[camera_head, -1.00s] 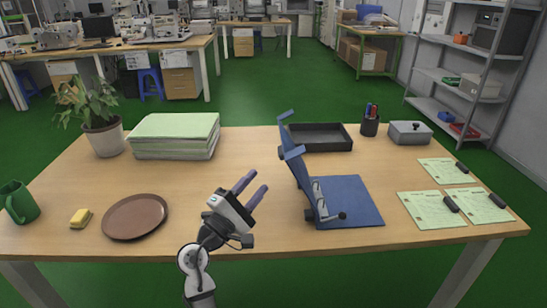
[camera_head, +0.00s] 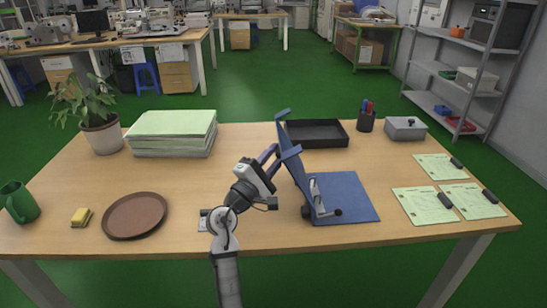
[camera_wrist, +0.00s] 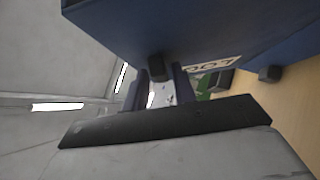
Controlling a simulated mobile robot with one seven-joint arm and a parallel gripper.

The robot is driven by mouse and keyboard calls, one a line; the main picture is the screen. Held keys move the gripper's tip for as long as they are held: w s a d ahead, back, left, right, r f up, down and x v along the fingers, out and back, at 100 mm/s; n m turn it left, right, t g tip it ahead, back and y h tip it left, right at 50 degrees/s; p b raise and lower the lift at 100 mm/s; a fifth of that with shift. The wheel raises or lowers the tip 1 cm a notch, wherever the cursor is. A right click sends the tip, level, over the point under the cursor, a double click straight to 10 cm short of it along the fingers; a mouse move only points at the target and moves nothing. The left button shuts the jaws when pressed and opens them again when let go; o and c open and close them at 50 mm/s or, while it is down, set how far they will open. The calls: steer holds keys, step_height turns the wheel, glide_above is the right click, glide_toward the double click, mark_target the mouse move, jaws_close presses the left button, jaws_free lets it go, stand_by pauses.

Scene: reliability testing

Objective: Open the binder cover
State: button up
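The blue binder stands on the wooden table with its base (camera_head: 345,196) lying flat and its cover (camera_head: 297,165) raised, leaning a little to the left. The metal ring mechanism (camera_head: 316,194) shows near the hinge. My gripper (camera_head: 272,158) is at the left, outer side of the cover, its purple fingers apart and their tips close to it. Whether they touch it I cannot tell. In the wrist view the blue cover (camera_wrist: 190,35) fills the top, close above my fingers (camera_wrist: 158,90), with part of its label showing.
A black tray (camera_head: 316,134) stands behind the binder, and a paper stack (camera_head: 172,135) at the back left. A brown plate (camera_head: 135,215) lies left of my arm. Papers (camera_head: 425,205) lie to the right. The table between the plate and paper stack is clear.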

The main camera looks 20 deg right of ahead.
mark_target(292, 160)
jaws_close()
steer(key=shift+s+d+r+p, duration=0.1)
steer(key=shift+d+r+p, duration=0.1)
steer(key=shift+r+p, duration=0.35)
steer(key=d+m+p, duration=0.1)
steer(key=p, duration=0.1)
steer(key=d+r+m+g+y+p, duration=0.1)
steer(key=p, duration=0.1)
steer(key=s+d+r+m+g+p, duration=0.1)
steer(key=d+p, duration=0.1)
steer(key=shift+r, duration=0.1)
steer(key=shift+s+d+m+g+y+p, duration=0.2)
steer(key=shift+d+m+g+y+p, duration=0.1)
steer(key=shift+d+m+y+p, duration=0.15)
